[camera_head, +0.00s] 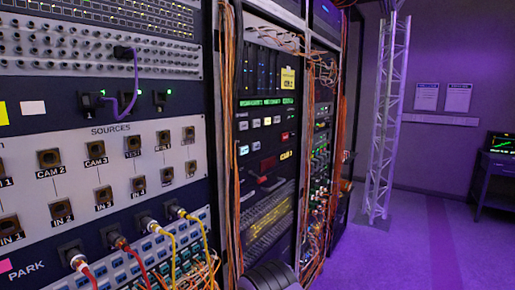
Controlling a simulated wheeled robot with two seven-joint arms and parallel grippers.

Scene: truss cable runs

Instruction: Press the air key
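The middle rack holds a control panel (265,150) with several small keys in rows under a green-lit display strip (266,101). Among them are a pale key (244,150), a white key (243,126) and a small red key (285,135). Their labels are too small to read, so I cannot tell which one is the air key. Neither gripper's fingers show. A dark rounded part at the bottom centre may be one of my arm links, and it covers the rack's lower front.
The left rack has a "SOURCES" patch panel (110,165) with sockets and plugged cables along its lower edge. Orange cable bundles (229,130) hang between the racks. A truss tower (388,120) stands to the right, with open purple floor (420,240) and a small desk (494,175) beyond.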

